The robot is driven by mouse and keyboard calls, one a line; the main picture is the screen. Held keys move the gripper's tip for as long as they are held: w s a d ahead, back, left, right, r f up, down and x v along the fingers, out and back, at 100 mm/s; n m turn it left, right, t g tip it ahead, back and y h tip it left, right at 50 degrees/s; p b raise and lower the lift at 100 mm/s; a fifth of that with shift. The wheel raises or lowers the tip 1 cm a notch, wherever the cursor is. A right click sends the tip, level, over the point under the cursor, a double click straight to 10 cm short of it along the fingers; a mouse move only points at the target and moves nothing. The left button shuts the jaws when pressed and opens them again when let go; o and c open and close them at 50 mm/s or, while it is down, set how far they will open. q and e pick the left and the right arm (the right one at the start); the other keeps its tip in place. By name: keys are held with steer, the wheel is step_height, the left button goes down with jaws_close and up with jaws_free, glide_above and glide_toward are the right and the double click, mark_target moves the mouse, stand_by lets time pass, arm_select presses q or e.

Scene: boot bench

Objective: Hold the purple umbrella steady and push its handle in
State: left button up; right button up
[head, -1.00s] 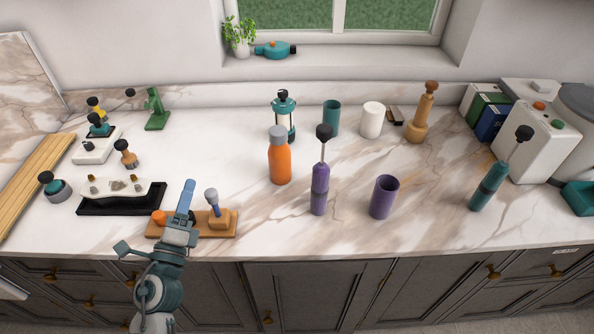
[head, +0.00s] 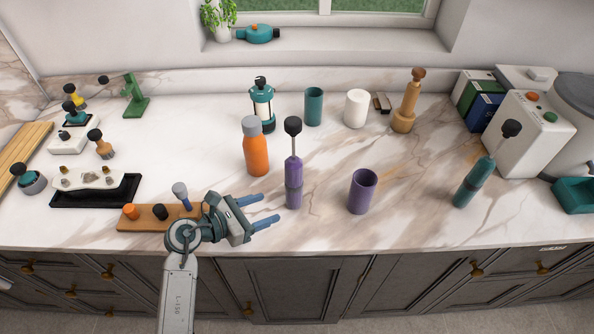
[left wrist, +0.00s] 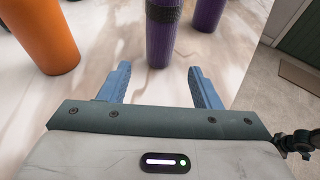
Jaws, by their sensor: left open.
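The purple umbrella (head: 293,180) stands upright on the marble counter. Its thin shaft is drawn out above the body and topped by a dark round handle (head: 293,126). My left gripper (head: 268,208) is open and empty, low in front and to the left of the umbrella, with its blue fingers pointing right toward it. In the left wrist view the umbrella's lower body (left wrist: 163,35) stands just beyond and between the two open fingertips (left wrist: 160,78), apart from them. Its top is cut off there. My right gripper does not show.
An orange bottle (head: 256,150) stands left of the umbrella and a purple cup (head: 362,191) stands right of it. A wooden board with knobs (head: 146,223) lies beside my left gripper. A teal umbrella (head: 475,182) leans farther right. The counter between is clear.

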mark_target(287, 200)
arm_select(q)
steer(key=b+x, duration=0.2)
steer(key=x, duration=0.7)
steer(key=shift+c, duration=0.5)
